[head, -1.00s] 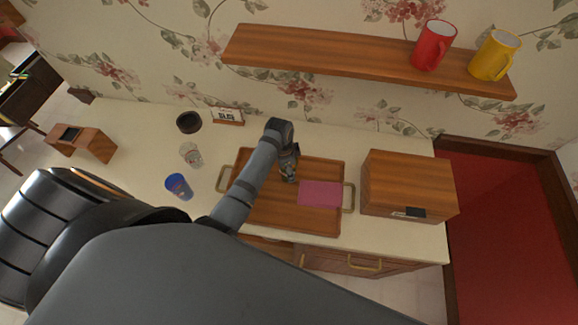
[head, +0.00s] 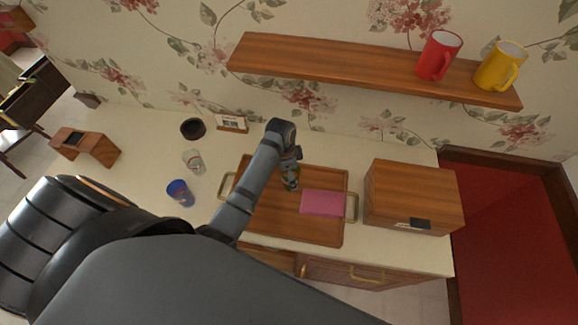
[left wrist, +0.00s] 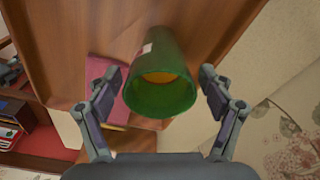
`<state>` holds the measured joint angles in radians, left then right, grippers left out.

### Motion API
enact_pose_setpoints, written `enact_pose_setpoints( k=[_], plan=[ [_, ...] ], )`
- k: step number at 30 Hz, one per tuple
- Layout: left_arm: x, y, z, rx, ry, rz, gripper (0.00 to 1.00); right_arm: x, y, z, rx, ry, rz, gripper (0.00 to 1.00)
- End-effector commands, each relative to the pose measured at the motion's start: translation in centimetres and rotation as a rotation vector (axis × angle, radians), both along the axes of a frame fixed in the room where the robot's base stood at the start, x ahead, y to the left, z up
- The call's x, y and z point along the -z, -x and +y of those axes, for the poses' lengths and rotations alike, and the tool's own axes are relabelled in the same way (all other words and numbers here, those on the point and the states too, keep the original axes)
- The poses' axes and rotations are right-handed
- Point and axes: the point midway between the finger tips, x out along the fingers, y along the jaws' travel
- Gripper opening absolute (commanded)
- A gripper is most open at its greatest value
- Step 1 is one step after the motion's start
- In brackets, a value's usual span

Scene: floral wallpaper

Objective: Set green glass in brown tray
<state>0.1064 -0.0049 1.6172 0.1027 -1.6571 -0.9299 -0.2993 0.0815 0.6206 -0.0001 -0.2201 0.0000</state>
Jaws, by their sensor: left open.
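The green glass (left wrist: 165,85) is in the left wrist view, its open mouth facing the camera and an orange-brown tone inside. It is over the brown tray (left wrist: 78,30) and looks to be standing on it. My left gripper (left wrist: 158,85) is open, with one finger on each side of the glass and gaps visible. In the head view, my left gripper (head: 291,180) is over the upper middle of the brown tray (head: 285,226) and mostly hides the glass. My right gripper is not in view.
A pink cloth (head: 323,203) lies on the tray's right part. A wooden box (head: 412,196) stands right of the tray. A blue cup (head: 180,193), a clear glass (head: 193,161) and a dark bowl (head: 193,128) stand to its left. A shelf (head: 340,68) hangs above.

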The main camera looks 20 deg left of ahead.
Motion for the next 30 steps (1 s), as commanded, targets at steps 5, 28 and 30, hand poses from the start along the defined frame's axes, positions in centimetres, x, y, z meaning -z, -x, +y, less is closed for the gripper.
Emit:
enact_pose_setpoints(
  k=[5,28,30],
  plan=[
    [-4.1,0.2,0.5,0.001,-0.001,-0.007,0.81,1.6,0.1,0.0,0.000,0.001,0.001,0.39],
    [-8.9,0.6,1.0,0.000,0.000,0.000,0.81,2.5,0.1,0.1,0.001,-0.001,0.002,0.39],
    [-8.9,0.6,1.0,0.000,0.000,0.000,0.81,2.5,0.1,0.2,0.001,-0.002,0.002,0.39]
  ],
)
